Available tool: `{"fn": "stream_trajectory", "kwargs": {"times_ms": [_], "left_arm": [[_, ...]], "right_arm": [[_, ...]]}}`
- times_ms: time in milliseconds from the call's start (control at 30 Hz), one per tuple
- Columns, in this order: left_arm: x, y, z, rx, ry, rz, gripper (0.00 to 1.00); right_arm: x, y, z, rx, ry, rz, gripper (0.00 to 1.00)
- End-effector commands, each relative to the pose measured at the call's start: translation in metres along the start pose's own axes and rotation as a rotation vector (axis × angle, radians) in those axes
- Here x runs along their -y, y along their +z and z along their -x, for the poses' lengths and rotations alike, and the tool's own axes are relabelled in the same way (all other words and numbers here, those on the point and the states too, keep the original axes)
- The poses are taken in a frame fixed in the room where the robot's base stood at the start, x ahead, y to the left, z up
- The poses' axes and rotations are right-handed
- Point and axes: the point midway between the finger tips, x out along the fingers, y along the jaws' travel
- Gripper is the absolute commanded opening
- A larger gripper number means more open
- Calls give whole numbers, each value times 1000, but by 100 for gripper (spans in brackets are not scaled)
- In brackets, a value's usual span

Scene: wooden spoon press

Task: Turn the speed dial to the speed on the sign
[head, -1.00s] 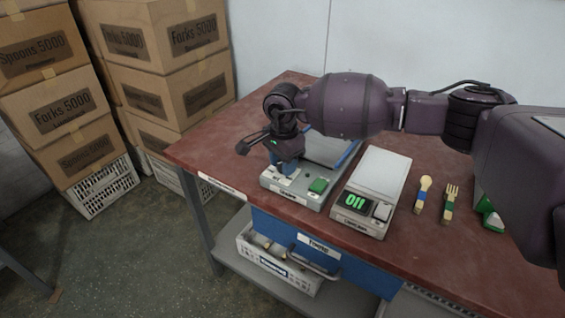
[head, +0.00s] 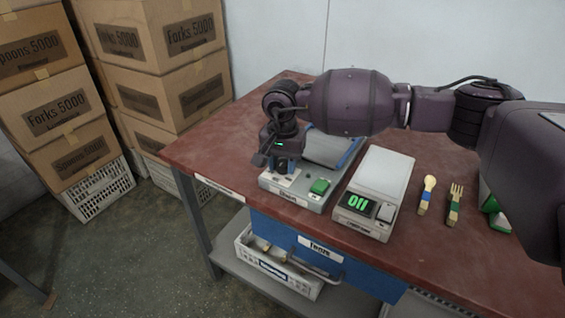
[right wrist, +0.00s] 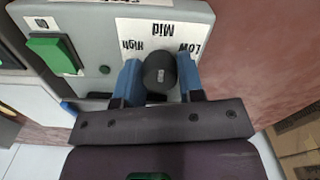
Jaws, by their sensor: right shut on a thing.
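The speed dial is a round black knob (right wrist: 160,72) in the right wrist view. The white plate (right wrist: 165,30) around it reads Low, Mid and High, upside down in this view. My right gripper (right wrist: 161,84) has its blue fingers shut on the knob, one on each side; which label the knob points at I cannot tell. In the head view my right gripper (head: 282,168) stands over the left front of the grey machine (head: 297,197) and hides the knob. A sign giving a speed is not readable in these frames. My left gripper is not in view.
The machine has a green button (head: 320,187). A white scale (head: 384,174) with green digits stands close to its right. A wooden spoon (head: 427,192) and fork (head: 454,203) lie farther right on the red table (head: 470,265). Cardboard boxes (head: 160,60) are stacked at the left.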

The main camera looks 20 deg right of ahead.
Motion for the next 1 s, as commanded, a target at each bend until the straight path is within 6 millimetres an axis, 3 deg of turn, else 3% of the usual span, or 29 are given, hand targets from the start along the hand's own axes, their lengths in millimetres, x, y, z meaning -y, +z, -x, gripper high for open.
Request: {"fn": "stream_trajectory", "kwargs": {"times_ms": [367,400,533,833,1000], "left_arm": [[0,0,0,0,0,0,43],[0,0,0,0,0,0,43],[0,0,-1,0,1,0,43],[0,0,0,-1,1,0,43],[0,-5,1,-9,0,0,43]], "right_arm": [[0,0,0,0,0,3,12],[0,0,0,0,0,3,40],[0,0,0,0,0,3,60],[0,0,2,0,-1,2,61],[1,0,18,-4,-4,3,61]]}}
